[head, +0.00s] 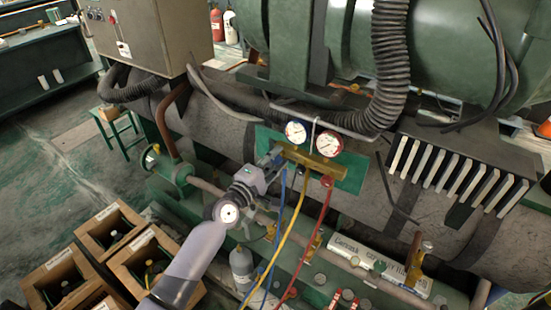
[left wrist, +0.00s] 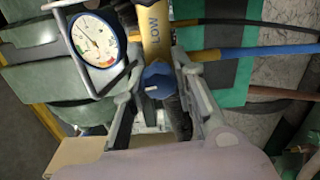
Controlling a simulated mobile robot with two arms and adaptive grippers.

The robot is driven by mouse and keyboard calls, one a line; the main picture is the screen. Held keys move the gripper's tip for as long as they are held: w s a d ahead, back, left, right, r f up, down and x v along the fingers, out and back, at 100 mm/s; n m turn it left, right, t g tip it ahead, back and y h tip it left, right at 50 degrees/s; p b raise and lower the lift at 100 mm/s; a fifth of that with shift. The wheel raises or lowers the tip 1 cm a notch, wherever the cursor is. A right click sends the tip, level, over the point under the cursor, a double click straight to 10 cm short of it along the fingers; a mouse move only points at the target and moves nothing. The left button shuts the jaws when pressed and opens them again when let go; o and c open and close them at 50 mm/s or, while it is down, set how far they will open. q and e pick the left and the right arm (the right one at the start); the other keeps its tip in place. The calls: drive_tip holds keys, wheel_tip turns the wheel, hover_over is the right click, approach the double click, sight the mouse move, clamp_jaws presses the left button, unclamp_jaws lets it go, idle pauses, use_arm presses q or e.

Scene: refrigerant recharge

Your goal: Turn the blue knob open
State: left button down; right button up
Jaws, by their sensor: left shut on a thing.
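The blue knob (left wrist: 158,79) sits at the end of the brass manifold (left wrist: 155,35), below the "LOW" lettering, in the left wrist view. A pale pointer mark shows on its face. My left gripper (left wrist: 157,72) has one finger on each side of the knob and is shut on it. In the head view my left gripper (head: 268,164) is at the left end of the brass manifold (head: 310,160) and hides the blue knob. My right gripper is in neither view.
A blue-rimmed gauge (head: 296,131) and a red-rimmed gauge (head: 329,143) top the manifold. A red knob (head: 327,181) is at its right. Blue, yellow (head: 291,222) and red hoses hang below. Wooden crates (head: 120,228) stand at lower left.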

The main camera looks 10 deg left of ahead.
use_arm(q)
drive_tip(key=shift+n, duration=0.6)
drive_tip(key=shift+f, duration=0.1)
drive_tip(key=c, duration=1.3)
unclamp_jaws()
drive_tip(key=v, duration=1.2)
